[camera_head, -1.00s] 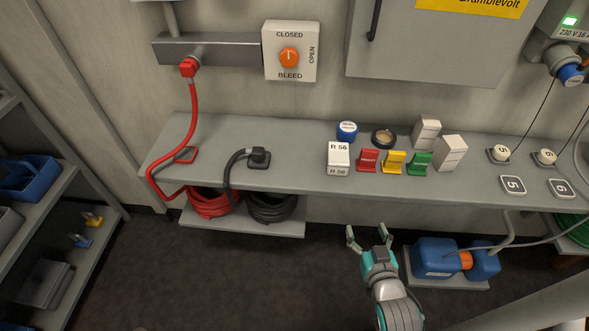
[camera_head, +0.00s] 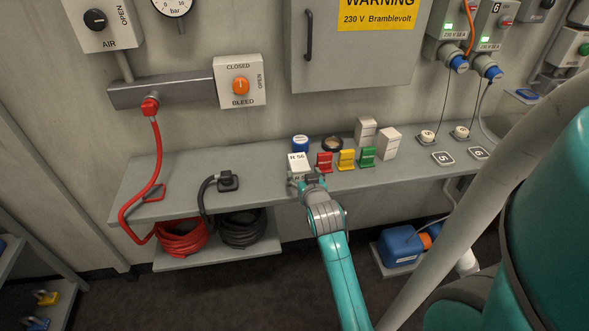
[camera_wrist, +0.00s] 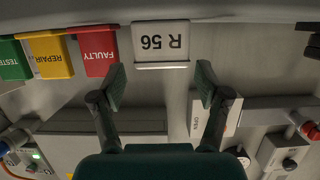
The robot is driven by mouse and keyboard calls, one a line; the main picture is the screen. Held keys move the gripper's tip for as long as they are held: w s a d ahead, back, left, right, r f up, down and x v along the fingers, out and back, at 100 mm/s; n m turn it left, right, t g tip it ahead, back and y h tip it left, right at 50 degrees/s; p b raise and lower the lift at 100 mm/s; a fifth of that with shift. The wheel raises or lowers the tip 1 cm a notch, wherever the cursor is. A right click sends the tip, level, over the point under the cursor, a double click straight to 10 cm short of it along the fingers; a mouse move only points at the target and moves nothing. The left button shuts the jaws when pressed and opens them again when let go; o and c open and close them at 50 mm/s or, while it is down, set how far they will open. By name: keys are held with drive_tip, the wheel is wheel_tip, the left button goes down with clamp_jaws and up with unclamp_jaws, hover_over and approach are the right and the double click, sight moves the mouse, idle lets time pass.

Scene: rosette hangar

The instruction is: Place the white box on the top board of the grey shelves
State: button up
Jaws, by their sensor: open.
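A white box marked R 56 (camera_head: 299,160) stands on the wall bench, left of the red holder. My gripper (camera_head: 305,179) is at the bench's front edge, close in front of this box. In the wrist view, upside down, the R 56 label (camera_wrist: 161,42) lies between and beyond my open fingers (camera_wrist: 160,84). The fingers look empty, and I cannot tell if they touch the box.
On the bench (camera_head: 270,178), a blue-lidded tin (camera_head: 300,144), red (camera_head: 324,162), yellow (camera_head: 346,159) and green (camera_head: 367,157) holders and two paler boxes (camera_head: 389,143) stand near the R 56 box. A black plug (camera_head: 228,181) lies to its left. Dark floor is clear in front.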

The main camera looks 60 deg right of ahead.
sight(299, 164)
drive_tip(key=shift+x, duration=3.6)
drive_tip(key=shift+w+r, duration=0.15)
drive_tip(key=shift+r, duration=0.05)
drive_tip(key=c, duration=1.1)
